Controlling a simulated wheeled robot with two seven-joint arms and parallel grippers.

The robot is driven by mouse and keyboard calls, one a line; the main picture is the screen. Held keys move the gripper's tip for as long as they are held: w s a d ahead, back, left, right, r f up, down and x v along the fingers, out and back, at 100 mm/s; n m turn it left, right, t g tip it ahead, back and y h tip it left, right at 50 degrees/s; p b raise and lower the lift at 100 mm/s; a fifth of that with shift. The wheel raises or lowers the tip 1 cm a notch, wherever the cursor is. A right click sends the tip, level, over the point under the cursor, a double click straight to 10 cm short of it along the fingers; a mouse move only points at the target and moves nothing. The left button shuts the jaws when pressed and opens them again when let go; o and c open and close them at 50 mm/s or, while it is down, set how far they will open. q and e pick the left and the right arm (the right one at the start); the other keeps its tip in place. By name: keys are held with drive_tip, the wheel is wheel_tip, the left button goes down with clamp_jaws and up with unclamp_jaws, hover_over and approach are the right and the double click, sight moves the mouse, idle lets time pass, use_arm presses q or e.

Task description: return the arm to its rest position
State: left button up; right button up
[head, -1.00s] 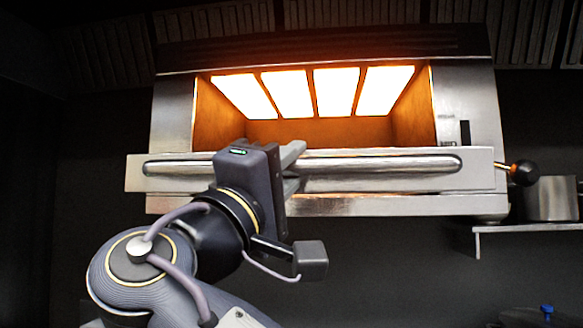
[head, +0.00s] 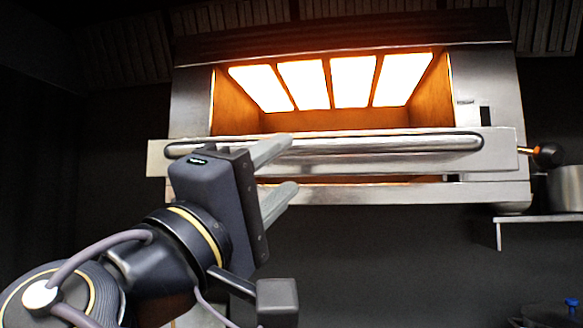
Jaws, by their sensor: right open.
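My right gripper (head: 291,164) is open and empty. Its two grey fingers are spread one above the other and point to the right, toward the oven front. The upper finger overlaps the long metal handle bar (head: 390,145) of the salamander-style grill (head: 491,90) in the picture; I see no hold on the bar. My right arm (head: 150,275) comes in from the lower left and is bent in front of the grill. My left gripper is not in view.
The grill has several glowing panels (head: 352,82) inside. A black-knobbed lever (head: 547,155) sticks out at its right. A metal pot (head: 566,188) stands on a small shelf (head: 540,218) at the right. The dark wall area below the grill is clear.

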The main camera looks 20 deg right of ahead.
drive_tip(key=shift+s+a+f, duration=0.1)
drive_tip(key=shift+a, duration=0.05)
idle(0.3)
drive_tip(key=w+d+f+n+y+p, duration=0.1)
drive_tip(key=w+d+f+n+y, duration=0.35)
drive_tip(key=w+d+f, duration=0.4)
drive_tip(key=w+d+f+g+y+p, duration=0.1)
drive_tip(key=w+d+f+y, duration=0.2)
drive_tip(key=f, duration=0.5)
drive_tip(key=w+d+f+g+y+p, duration=0.1)
drive_tip(key=d+f+g+y, duration=0.1)
drive_tip(key=d+f+y, duration=0.35)
drive_tip(key=s+d+f+m+g+y+p, duration=0.1)
drive_tip(key=s+f+g+y, duration=0.15)
drive_tip(key=s+f, duration=0.45)
drive_tip(key=s+d+f+m+g+y+p, duration=0.1)
drive_tip(key=s+f+y, duration=0.2)
drive_tip(key=f, duration=0.8)
drive_tip(key=s+a+f+m+y+p, duration=0.2)
drive_tip(key=s+a+f+m+y, duration=0.4)
drive_tip(key=s, duration=0.6)
drive_tip(key=a+f+m, duration=0.2)
drive_tip(key=a+f, duration=0.1)
drive_tip(key=a, duration=0.1)
drive_tip(key=shift+g, duration=0.35)
